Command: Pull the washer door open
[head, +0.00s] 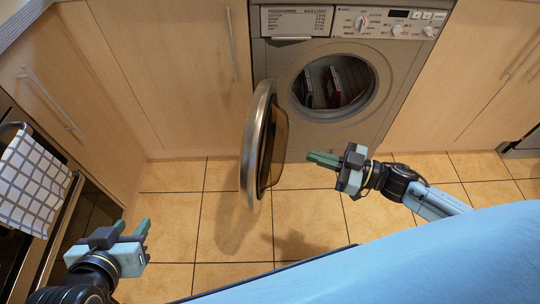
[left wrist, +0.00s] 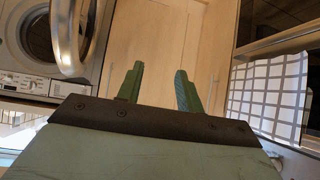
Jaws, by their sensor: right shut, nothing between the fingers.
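The washer (head: 400,72) stands at the top of the head view, and it also shows at the upper left of the left wrist view (left wrist: 28,85). Its round door (head: 247,140) is swung wide open to the left, edge-on to me, baring the drum opening (head: 333,85). The door's rim also shows in the left wrist view (left wrist: 69,45). My right gripper (head: 325,159) is shut and empty, in front of the washer, right of the door and apart from it. My left gripper (head: 133,229) is open and empty at the lower left, well away from the door; its fingers show in the left wrist view (left wrist: 160,88).
Wooden cabinets (head: 170,70) flank the washer. At the left is an oven with a checked towel (head: 32,180) on its handle. Tiled floor (head: 305,225) is clear below the door. Items sit inside the drum.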

